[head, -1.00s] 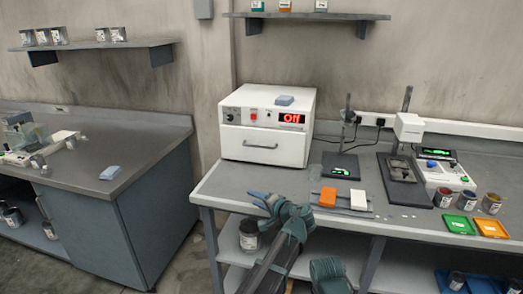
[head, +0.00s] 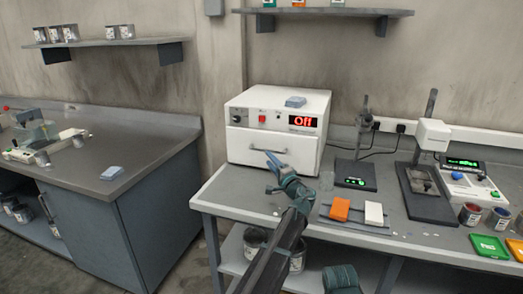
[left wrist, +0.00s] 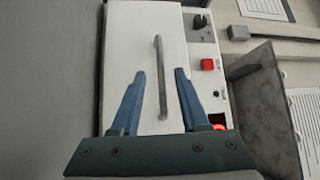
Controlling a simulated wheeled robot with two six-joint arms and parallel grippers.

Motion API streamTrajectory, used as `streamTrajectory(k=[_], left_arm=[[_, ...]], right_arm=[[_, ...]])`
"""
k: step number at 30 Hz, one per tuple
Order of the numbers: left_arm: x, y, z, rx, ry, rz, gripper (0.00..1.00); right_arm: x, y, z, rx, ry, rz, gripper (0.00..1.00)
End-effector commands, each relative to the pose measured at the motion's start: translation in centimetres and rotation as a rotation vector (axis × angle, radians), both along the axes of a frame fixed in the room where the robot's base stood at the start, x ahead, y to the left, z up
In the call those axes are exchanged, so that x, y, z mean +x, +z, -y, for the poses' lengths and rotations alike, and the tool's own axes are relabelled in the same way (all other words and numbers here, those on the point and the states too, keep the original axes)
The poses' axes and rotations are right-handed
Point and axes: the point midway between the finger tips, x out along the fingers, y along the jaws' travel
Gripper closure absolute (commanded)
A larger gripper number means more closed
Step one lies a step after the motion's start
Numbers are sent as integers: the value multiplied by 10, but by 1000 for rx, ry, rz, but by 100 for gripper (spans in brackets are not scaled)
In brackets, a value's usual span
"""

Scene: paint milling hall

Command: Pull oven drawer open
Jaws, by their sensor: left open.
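The white oven (head: 318,128) stands at the left end of the right bench, its red display reading "Off". Its drawer front (head: 240,146) looks closed flush. My left gripper (head: 272,157) is open, with its blue fingers up at the drawer front and covering part of the handle. In the left wrist view, the grey bar handle (left wrist: 162,95) lies between the two open fingers (left wrist: 160,73), touching neither in the picture. I cannot tell whether the tips reach past the bar.
A second bench (head: 118,165) is at left, with a floor gap between.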

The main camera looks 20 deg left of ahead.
Motion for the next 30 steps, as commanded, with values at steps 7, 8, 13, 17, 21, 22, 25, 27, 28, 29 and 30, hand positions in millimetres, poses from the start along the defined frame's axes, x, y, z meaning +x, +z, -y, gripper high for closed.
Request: streamTrajectory(k=[7,8,13,17,21,22,25,27,28,29,30], left_arm=[[37,7,-33,1,1,-1,55],[40,8,-36,1,1,0,55],[52,10,-48,0,-1,0,55],[56,11,-53,0,-1,0,55],[57,11,-55,0,-2,0,55],[58,11,-54,0,-2,0,55],[57,11,-54,0,-2,0,55],[57,11,-54,0,-2,0,57],[57,11,-54,0,-2,0,63],[57,11,-54,0,-2,0,68],[57,11,-54,0,-2,0,75]], right_arm=[[0,7,0,0,0,0,50],[0,8,0,0,0,0,50],[0,10,0,0,0,0,50],[0,10,0,0,0,0,50],[0,11,0,0,0,0,50],[0,10,0,0,0,0,50],[0,10,0,0,0,0,50],[0,10,0,0,0,0,50],[0,10,0,0,0,0,50],[0,10,0,0,0,0,50],[0,10,0,0,0,0,50]])
